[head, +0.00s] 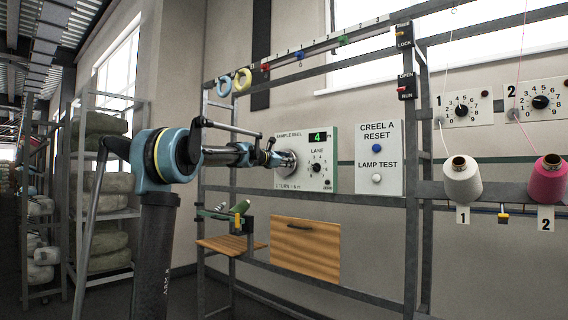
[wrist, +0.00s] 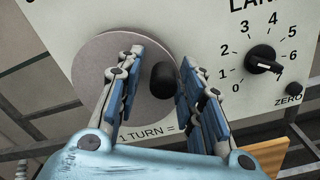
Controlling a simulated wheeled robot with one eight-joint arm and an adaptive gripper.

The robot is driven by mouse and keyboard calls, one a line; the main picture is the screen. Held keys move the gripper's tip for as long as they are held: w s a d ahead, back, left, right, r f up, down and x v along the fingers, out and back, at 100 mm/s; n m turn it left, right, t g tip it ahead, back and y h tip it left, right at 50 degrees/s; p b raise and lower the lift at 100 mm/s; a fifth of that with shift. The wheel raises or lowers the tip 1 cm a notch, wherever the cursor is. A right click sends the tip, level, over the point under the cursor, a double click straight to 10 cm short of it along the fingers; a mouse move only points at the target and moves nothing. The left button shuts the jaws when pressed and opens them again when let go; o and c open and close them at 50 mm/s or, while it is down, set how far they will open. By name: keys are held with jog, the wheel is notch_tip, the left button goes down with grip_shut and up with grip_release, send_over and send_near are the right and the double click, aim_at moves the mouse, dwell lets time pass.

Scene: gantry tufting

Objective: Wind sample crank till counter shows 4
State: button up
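The sample reel panel (head: 331,160) is a white box with a green digital counter (head: 317,136) that reads 4. The crank is a grey disc (wrist: 95,75) with a black knob (wrist: 163,76), which sits at the disc's right side in the wrist view. My gripper (wrist: 160,62) is at the disc with its blue-padded fingers on either side of the knob. The fingers are spread, with a visible gap on the left of the knob; the right finger is very close to it. In the head view my gripper (head: 272,158) partly covers the disc (head: 288,163).
A black lane dial (wrist: 262,65) and a small zero button (wrist: 293,89) are right of the disc. The creel reset panel (head: 379,158) stands farther right. Below are a wooden drawer front (head: 305,248) and a small shelf (head: 225,245). Metal frame bars (head: 412,230) surround the panels.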

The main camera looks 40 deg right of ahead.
jog(key=shift+s, duration=0.15)
jog(key=a, duration=1.2)
jog(key=shift+s, duration=0.35)
